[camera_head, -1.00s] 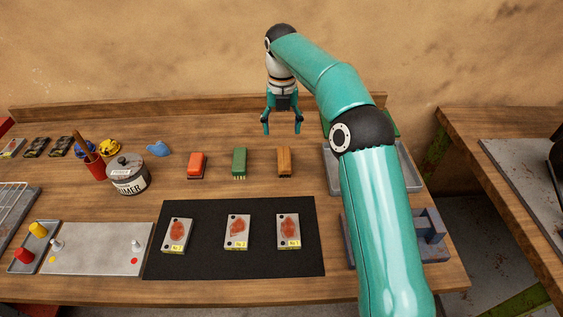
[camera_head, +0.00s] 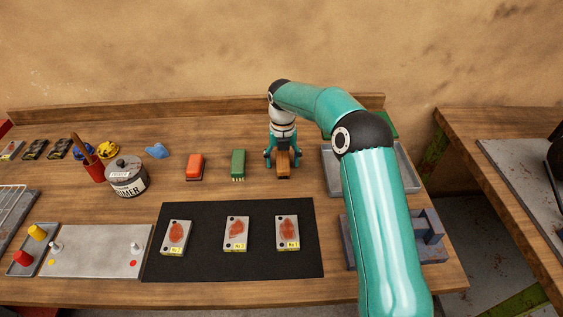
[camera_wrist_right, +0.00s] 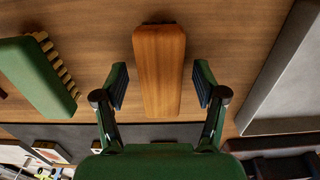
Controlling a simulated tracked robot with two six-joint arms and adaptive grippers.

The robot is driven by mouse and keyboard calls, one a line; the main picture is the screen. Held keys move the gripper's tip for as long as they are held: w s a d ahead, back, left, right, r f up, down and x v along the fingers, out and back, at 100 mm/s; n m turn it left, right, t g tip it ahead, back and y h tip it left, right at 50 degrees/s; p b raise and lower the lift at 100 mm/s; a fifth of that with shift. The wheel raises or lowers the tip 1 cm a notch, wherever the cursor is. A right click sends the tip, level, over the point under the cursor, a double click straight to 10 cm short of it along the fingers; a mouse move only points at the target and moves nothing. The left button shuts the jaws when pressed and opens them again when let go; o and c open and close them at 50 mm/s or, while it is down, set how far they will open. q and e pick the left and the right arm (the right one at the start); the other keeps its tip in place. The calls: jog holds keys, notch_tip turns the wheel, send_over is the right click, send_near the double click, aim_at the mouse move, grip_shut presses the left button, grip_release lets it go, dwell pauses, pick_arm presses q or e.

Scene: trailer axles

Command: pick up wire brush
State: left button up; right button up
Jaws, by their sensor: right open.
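A brush with a brown wooden back (camera_head: 283,168) lies on the workbench, the rightmost of three brushes in a row. In the right wrist view its wooden back (camera_wrist_right: 160,70) fills the middle, and its bristles are mostly hidden beneath it. My right gripper (camera_head: 283,158) is open and low over this brush. In the wrist view its two fingers (camera_wrist_right: 160,88) stand on either side of the wooden back, with a gap on both sides. A green brush (camera_head: 238,163) with pale bristles and a red-orange brush (camera_head: 194,167) lie to the left. My left gripper is not in view.
A grey metal tray (camera_head: 407,175) is close on the right. A black mat (camera_head: 205,268) with three rusty plates lies in front. A primer can (camera_head: 128,178) and a red cup (camera_head: 95,171) stand at the left. Bare bench surrounds the brushes.

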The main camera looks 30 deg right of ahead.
jog(key=c, duration=1.3)
jog(key=shift+r, duration=0.1)
notch_tip(320, 180, up, 12)
notch_tip(320, 180, up, 8)
jog(key=p, duration=0.4)
send_over(282, 158)
